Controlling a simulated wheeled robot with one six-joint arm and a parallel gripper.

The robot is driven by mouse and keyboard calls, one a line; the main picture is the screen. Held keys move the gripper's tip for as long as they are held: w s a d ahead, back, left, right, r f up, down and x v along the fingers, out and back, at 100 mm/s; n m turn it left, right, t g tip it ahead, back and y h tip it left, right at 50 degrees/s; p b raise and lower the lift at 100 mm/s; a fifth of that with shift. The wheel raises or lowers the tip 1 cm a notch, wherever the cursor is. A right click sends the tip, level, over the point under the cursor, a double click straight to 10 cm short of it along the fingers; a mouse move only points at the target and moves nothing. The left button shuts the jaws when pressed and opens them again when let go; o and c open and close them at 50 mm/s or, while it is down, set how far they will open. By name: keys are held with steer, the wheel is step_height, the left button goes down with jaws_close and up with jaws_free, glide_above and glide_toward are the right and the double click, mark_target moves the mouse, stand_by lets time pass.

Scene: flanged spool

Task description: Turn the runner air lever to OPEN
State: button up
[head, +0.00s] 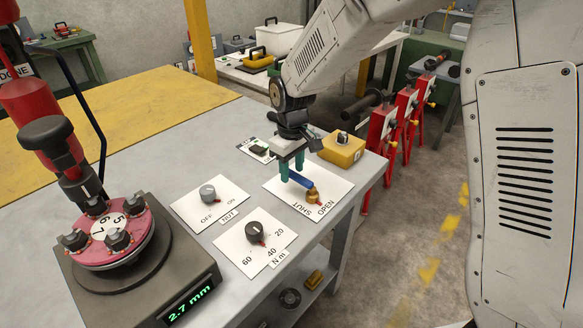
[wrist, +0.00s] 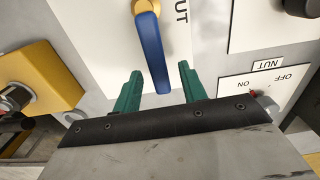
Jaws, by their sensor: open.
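The runner air lever has a blue handle (head: 302,182) on a brass valve body (head: 313,196), set on a white plate marked SHUT and OPEN. The handle points from the brass body toward the back left, away from both words. My gripper (head: 291,172) is open over the handle's free end, its green fingers pointing down. In the wrist view, the blue handle (wrist: 152,50) lies between the two fingers of my gripper (wrist: 160,69), with a gap on each side. Whether the fingertips reach down beside the handle is hard to tell.
A yellow box with a knob (head: 342,148) stands close behind the lever plate. A NUT OFF/ON knob (head: 208,192) and a torque dial (head: 256,232) are to the left. A flanged spool (head: 108,232) sits on a stand reading 2.7 mm. The table edge (head: 350,213) is just right.

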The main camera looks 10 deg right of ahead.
mark_target(292, 173)
step_height(292, 173, up, 8)
steer(key=shift+f, duration=0.15)
stand_by(0.4)
